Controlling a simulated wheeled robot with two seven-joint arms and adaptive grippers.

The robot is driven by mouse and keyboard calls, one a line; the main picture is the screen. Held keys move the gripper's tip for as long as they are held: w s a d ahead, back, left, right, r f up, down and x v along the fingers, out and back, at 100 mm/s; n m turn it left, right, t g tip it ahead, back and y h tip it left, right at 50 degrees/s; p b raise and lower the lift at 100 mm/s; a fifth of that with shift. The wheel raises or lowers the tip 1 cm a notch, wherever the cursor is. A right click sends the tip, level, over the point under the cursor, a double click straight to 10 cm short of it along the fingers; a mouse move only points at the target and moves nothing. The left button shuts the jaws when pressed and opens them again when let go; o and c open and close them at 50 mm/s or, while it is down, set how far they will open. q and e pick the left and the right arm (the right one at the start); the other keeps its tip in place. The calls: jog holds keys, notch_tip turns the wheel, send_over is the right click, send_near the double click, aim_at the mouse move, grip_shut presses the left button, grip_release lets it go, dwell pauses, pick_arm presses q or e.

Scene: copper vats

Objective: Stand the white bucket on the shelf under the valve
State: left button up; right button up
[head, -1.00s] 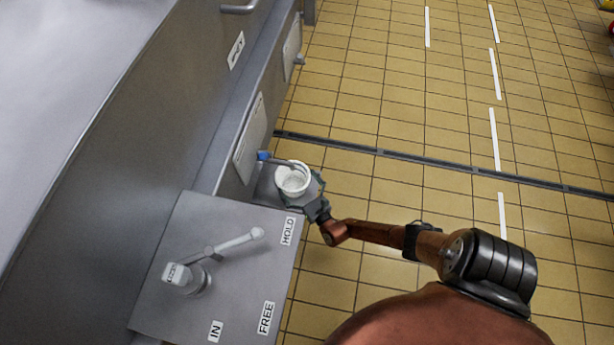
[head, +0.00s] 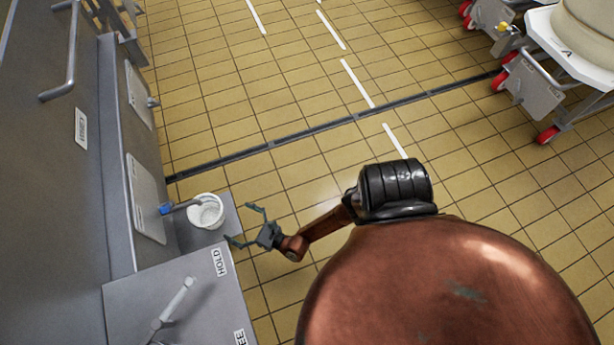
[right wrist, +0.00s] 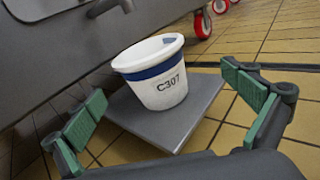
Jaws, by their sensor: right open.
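The white bucket (head: 207,213) stands upright on the small grey shelf (head: 229,206) at the side of the grey vat housing. In the right wrist view the bucket (right wrist: 155,75) has a blue band and the label C307, and it rests on the flat shelf (right wrist: 168,124). The valve (head: 178,207), a grey spout with a blue end, reaches out over the bucket's rim. My right gripper (head: 242,224) is open and empty, just right of the bucket and apart from it. In the wrist view its green-padded fingers (right wrist: 172,122) are spread wide. My left gripper is not in view.
A grey box top with a lever (head: 175,303) and a HOLD label is in front of the shelf. A handle (head: 66,60) sticks out from the vat wall. Wheeled carts (head: 535,85) with red casters stand at the far right. The tiled floor between is clear.

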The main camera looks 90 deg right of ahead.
jog(key=s+a+f+m+g+y, duration=0.1)
jog(key=s+a+f+m+g, duration=0.1)
jog(key=s+f+m+g, duration=0.65)
jog(key=s+a+m+g+y, duration=0.1)
jog(key=s+m, duration=0.5)
jog(key=s, duration=0.7)
jog(key=s+a+r+m+g+y, duration=0.1)
jog(key=s+a+r+m+y, duration=0.3)
jog(key=s+a+m, duration=0.5)
jog(key=a+r+m+t+y, duration=0.2)
jog(key=a+r+m+y, duration=0.2)
jog(key=a+r+m, duration=0.2)
notch_tip(320, 180, up, 2)
jog(key=shift+w+a+r, duration=0.2)
jog(key=shift+w+a, duration=0.05)
jog(key=shift+a, duration=0.15)
